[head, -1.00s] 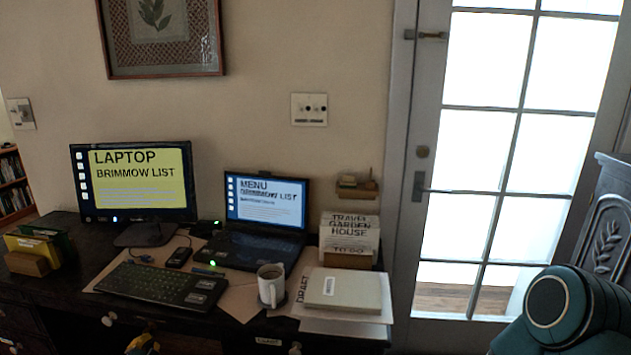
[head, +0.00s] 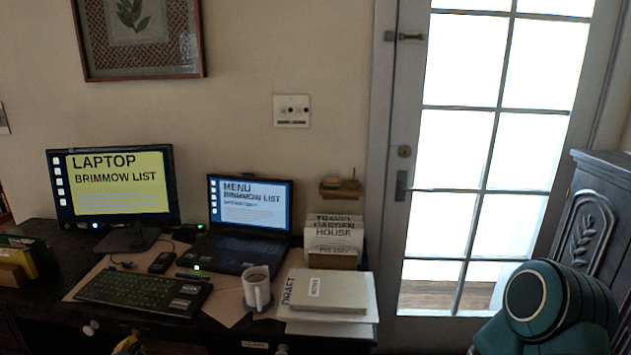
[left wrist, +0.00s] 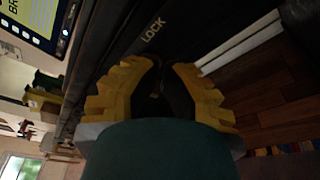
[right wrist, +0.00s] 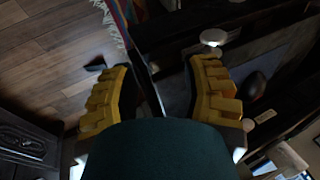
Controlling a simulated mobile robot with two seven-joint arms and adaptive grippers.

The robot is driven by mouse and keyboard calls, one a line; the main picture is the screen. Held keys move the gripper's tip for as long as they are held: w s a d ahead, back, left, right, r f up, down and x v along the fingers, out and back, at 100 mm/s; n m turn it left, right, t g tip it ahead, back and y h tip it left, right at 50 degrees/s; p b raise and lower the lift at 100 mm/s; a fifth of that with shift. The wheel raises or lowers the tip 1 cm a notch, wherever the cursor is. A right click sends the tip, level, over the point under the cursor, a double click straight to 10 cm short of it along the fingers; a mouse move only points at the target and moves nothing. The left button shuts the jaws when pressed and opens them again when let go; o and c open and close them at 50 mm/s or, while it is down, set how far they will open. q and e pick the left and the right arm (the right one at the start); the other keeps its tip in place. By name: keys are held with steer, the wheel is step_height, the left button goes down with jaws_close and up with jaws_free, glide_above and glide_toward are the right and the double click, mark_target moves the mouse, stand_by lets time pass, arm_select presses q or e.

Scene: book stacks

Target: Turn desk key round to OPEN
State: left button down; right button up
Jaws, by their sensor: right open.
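The word LOCK (left wrist: 153,30) is on the dark desk front (left wrist: 120,28) in the left wrist view, just beyond my left gripper (left wrist: 165,66). In the head view only a bit of my left gripper (head: 128,346) shows at the bottom edge. My right gripper (right wrist: 162,66) is open and empty in the right wrist view, near a white drawer knob (right wrist: 213,37).
On the desk stand a monitor (head: 113,187), a laptop (head: 250,205), a keyboard (head: 142,293), a mug (head: 257,289) and a book (head: 328,291). A glazed door (head: 500,150) is at right, beside a dark carved cabinet (head: 590,215). A wooden floor (right wrist: 50,50) lies beside the desk.

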arm_select(q)
steer(key=shift+a, duration=0.5)
stand_by(0.7)
steer(key=shift+r+p, duration=0.15)
steer(key=shift+p, duration=0.2)
steer(key=shift+a+r+p, duration=0.15)
steer(key=shift+r+p, duration=0.05)
steer(key=shift+p, duration=0.15)
steer(key=shift+r+p, duration=0.15)
steer(key=shift+p, duration=0.2)
steer(key=shift+a+r, duration=0.15)
steer(key=shift+a, duration=0.1)
stand_by(0.4)
